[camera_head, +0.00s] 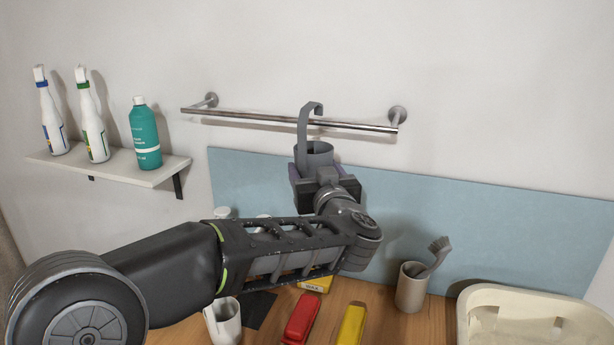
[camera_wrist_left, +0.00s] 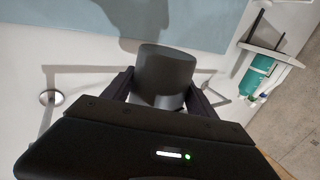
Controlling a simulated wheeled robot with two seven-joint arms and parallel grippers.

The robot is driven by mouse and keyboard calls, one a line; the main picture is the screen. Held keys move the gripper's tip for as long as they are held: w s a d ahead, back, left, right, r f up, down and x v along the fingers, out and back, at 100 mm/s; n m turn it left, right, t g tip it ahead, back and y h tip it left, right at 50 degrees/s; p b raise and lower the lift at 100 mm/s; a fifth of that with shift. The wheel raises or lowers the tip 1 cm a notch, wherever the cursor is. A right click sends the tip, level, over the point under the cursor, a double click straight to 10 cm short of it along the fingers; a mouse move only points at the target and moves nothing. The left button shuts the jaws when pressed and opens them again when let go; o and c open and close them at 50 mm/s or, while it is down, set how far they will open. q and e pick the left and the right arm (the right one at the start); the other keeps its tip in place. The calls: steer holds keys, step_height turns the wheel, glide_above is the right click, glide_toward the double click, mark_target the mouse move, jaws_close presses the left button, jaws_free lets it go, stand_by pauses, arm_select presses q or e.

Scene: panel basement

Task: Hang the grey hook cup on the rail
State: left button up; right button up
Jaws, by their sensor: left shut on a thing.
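The grey hook cup (camera_head: 315,153) is held upright in my left gripper (camera_head: 318,172), in front of the wall rail. Its tall strap rises and bends over at the top, near the rail's height. The metal rail (camera_head: 270,117) runs between two round wall mounts. In the head view the hook overlaps the right half of the rail; I cannot tell whether it touches it. In the left wrist view the cup (camera_wrist_left: 163,75) sits between the two fingers of my left gripper (camera_wrist_left: 160,90), which press on its sides. My right gripper is in neither view.
A shelf (camera_head: 150,175) at left holds two spray bottles and a teal bottle (camera_head: 145,132). On the table are a white mug (camera_head: 222,322), a red stapler-like item (camera_head: 301,318), a yellow one (camera_head: 350,325), a beige brush cup (camera_head: 411,288) and a cream bin (camera_head: 540,300).

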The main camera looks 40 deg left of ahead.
arm_select(q)
steer(key=shift+w+a, duration=0.1)
steer(key=shift+w, duration=1.1)
steer(key=shift+f+b, duration=0.95)
steer(key=shift+f, duration=0.45)
steer(key=o, duration=1.5)
steer(key=shift+c, duration=0.2)
steer(key=b+v, duration=0.1)
steer(key=v, duration=0.6)
steer(key=shift+s+d, duration=0.25)
steer(key=shift+d, duration=0.05)
